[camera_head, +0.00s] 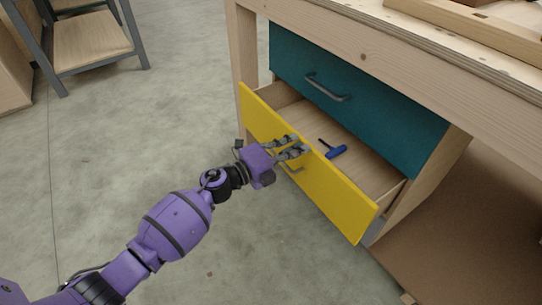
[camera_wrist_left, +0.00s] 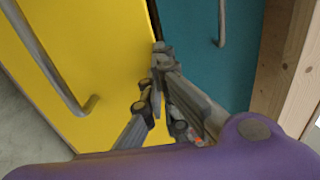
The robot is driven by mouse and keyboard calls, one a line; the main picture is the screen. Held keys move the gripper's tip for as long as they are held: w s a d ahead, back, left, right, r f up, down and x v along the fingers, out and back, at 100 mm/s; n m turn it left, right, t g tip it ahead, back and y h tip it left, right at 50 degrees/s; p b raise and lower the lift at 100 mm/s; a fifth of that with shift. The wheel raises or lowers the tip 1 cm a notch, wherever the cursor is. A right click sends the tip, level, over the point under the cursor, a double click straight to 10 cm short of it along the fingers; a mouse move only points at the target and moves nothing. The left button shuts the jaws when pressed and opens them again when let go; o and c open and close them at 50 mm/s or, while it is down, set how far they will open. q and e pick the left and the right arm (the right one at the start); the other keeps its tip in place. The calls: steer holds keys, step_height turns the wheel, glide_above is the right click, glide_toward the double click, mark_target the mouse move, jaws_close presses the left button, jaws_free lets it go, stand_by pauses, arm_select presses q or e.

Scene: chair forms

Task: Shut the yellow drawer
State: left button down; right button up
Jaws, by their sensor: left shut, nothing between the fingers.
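The yellow drawer (camera_head: 340,199) stands partly open below a teal drawer (camera_head: 384,105) in the wooden workbench. Its inside shows, with a blue-handled tool (camera_head: 337,152) lying on its floor. My left gripper (camera_head: 301,148) is shut and empty at the yellow front, near its top edge and above its handle (camera_head: 293,169). Whether the fingers touch the front I cannot tell. In the left wrist view the yellow front (camera_wrist_left: 88,40) and its handle (camera_wrist_left: 52,62) lie beside and beyond the fingers (camera_wrist_left: 158,58). My right gripper is not in view.
The teal drawer is closed, with a grey handle (camera_head: 328,88) above the open drawer. The wooden bench top (camera_head: 450,50) overhangs both. A grey-framed shelf (camera_head: 92,38) stands at the far left. The concrete floor (camera_head: 150,130) before the drawer is clear.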

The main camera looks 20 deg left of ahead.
arm_select(q)
steer(key=b+x, duration=0.1)
steer(key=x, duration=0.8)
steer(key=shift+w, duration=0.2)
steer(key=shift+d, duration=0.15)
steer(key=shift+s+f, duration=0.1)
